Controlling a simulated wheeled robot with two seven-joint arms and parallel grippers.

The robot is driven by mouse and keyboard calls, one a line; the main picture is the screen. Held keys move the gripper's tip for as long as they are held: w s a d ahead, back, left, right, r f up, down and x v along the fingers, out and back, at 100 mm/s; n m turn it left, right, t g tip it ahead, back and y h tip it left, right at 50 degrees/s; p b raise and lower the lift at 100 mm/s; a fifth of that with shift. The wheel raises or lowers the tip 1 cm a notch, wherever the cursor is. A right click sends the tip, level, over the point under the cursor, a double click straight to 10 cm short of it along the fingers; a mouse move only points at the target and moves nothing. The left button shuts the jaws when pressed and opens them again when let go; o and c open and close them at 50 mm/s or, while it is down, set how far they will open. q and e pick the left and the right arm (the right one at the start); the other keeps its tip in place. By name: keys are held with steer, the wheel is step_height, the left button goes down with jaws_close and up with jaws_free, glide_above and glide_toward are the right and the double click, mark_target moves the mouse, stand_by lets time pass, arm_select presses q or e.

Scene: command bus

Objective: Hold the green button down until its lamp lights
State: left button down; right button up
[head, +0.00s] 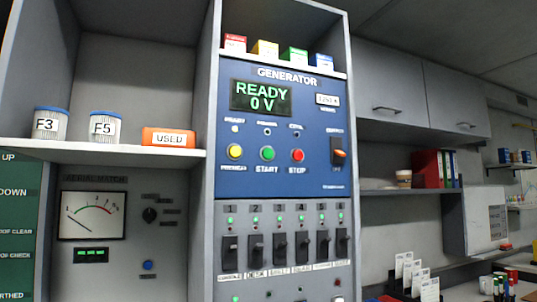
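The green button (267,153), labelled START, sits on the blue generator panel (300,183) between a yellow button (235,152) and a red STOP button (298,155). A small lamp (267,132) above the green button looks dark in its middle. The lamp (235,129) above the yellow button looks pale. The display (261,97) reads READY and 0 V. Nothing touches the green button. Neither of my grippers shows in the head view.
An orange-handled switch (338,153) is right of the buttons. Below is a row of black breaker switches (280,247) with green lamps. On the left a shelf (100,152) holds two jars and an orange USED box. The space before the panel looks clear.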

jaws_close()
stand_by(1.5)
